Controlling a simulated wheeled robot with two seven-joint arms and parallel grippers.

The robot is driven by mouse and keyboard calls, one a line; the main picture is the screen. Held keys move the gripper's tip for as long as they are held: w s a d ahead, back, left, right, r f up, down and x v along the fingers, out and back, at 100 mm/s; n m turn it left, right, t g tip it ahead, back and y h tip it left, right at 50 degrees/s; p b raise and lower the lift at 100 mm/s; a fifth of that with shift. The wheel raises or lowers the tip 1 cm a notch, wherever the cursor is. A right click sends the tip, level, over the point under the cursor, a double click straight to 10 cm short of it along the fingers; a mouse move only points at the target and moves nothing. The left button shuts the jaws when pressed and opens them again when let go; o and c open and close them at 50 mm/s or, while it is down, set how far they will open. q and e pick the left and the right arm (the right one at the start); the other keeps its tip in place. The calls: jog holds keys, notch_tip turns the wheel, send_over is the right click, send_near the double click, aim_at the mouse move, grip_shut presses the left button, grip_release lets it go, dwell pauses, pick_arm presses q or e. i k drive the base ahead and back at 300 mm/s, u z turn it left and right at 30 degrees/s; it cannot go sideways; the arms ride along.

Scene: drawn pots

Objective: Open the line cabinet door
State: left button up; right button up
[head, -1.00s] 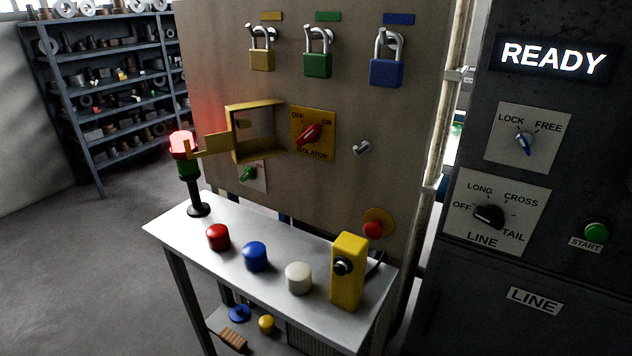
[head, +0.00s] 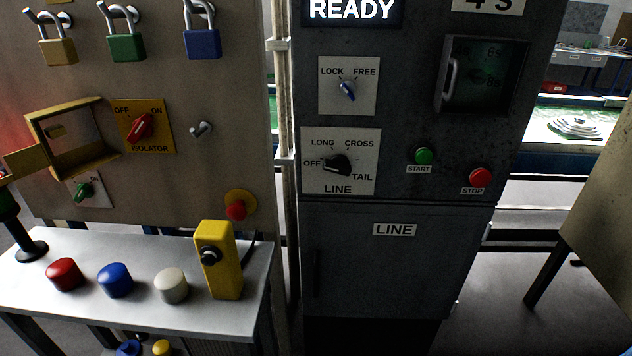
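The line cabinet (head: 466,160) is a dark grey cabinet in the middle of the head view. Its lower door (head: 400,275) carries a LINE label (head: 395,230) and looks shut. A dark vertical handle (head: 317,272) shows faintly at the door's left side. Above the door are the LOCK/FREE switch (head: 348,90), the LINE selector (head: 338,165) pointing left toward OFF, a green START button (head: 424,156) and a red STOP button (head: 481,177). The display (head: 352,10) reads READY. Neither of my grippers is in view.
A side table (head: 120,305) with red, blue and white knobs and a yellow box (head: 222,262) stands left of the cabinet. Behind it is a panel (head: 225,75) with padlocks and an isolator switch (head: 142,126). Another panel (head: 605,190) stands at the right edge.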

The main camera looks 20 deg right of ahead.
aim_at(357, 259)
jog(key=z, duration=1.1)
jog(key=k, duration=0.15)
jog(key=u, duration=0.7)
jog(key=i, duration=0.5)
